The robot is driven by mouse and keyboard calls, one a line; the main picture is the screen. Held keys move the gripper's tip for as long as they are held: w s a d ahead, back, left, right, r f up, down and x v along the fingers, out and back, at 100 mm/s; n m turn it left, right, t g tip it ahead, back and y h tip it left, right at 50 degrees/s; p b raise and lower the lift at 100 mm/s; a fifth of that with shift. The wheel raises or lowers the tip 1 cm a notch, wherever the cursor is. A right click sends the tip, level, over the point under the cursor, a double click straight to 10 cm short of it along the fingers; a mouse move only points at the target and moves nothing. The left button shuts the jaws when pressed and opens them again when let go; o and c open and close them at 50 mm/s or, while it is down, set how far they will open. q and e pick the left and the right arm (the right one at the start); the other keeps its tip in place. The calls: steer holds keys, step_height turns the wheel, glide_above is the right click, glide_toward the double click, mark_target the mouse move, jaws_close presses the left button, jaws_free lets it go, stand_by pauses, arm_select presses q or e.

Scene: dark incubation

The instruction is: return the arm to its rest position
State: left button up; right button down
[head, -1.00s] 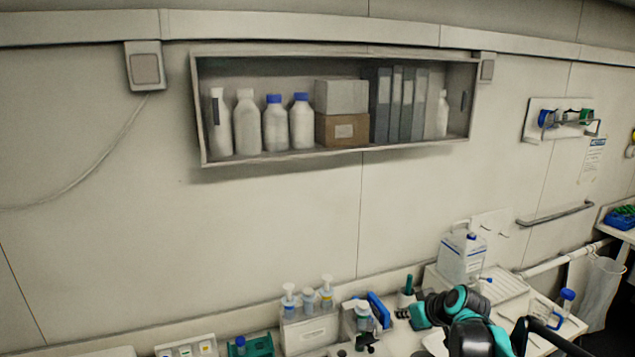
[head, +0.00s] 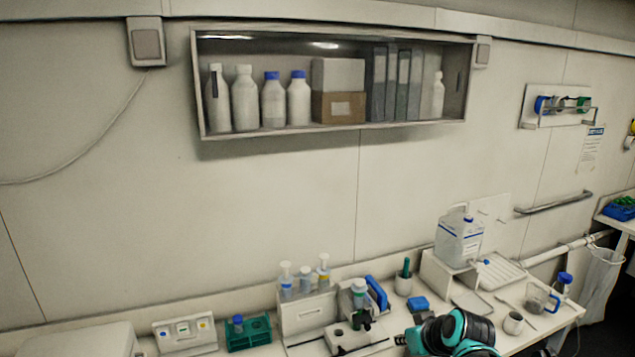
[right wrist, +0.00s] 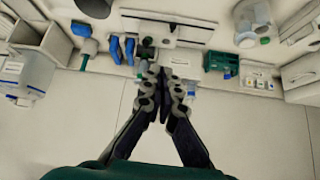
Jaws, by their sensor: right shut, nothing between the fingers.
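My right arm (head: 455,335) shows in teal and black at the bottom edge of the head view, in front of the bench. In the right wrist view my right gripper (right wrist: 165,75) reaches up from the bottom with its two dark fingers together. Nothing is held between them. The bench with its bottles and tools appears beyond the fingertips there. My left gripper is in neither view.
The white bench carries a bottle rack (head: 307,312), a green tube rack (head: 248,334), a white canister (head: 459,240) and a glass beaker (head: 538,298). A wall shelf (head: 335,134) holds bottles, boxes and binders. The wall between shelf and bench is clear.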

steer(key=s+a+f+m+h+b, duration=0.1)
steer(key=s+f+m+h+b, duration=0.1)
steer(key=s+f+b, duration=1.3)
steer(key=s+f, duration=0.5)
steer(key=f, duration=0.2)
steer(key=shift+a+m+g, duration=0.3)
steer(key=shift+a+m, duration=0.1)
